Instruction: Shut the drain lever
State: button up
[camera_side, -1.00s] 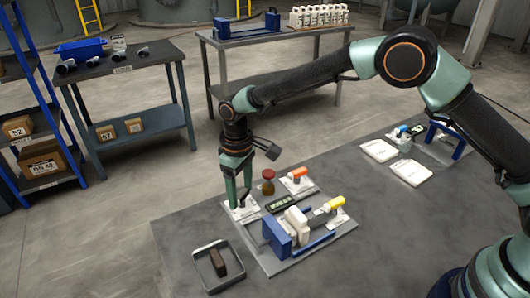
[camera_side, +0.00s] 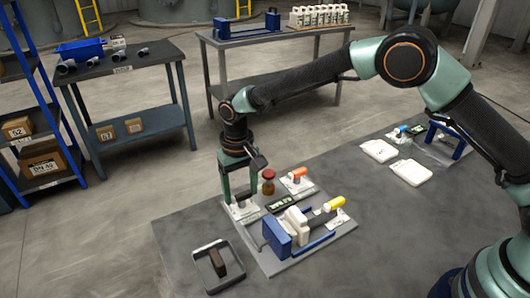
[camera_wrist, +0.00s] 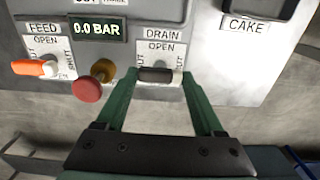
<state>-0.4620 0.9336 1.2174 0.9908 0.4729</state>
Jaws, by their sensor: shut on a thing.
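The drain lever (camera_wrist: 155,75) has a dark handle on a white plate marked DRAIN, OPEN and SHUT. In the wrist view its handle lies crosswise, below the word OPEN, between the two green fingers of my gripper (camera_wrist: 158,85). My gripper is shut on the lever. In the side view my gripper (camera_side: 241,199) points down at the white drain plate (camera_side: 246,211) at the panel's back left corner. There the fingers hide the lever. The lever's exact angle against its marks is hard to tell.
Beside it are a red knob (camera_wrist: 87,90), a feed lever with orange handle (camera_wrist: 35,68) and a 0.0 BAR display (camera_wrist: 97,29). The blue and white press (camera_side: 290,228) with a yellow handle (camera_side: 335,203) stands in front. A tray (camera_side: 214,284) with a dark block is at front left.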

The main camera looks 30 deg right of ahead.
aim_at(241, 194)
jog(key=shift+r, duration=0.1)
jog(key=o, duration=1.4)
jog(key=shift+r, duration=0.1)
notch_tip(241, 194, up, 12)
jog(key=shift+f, duration=0.1)
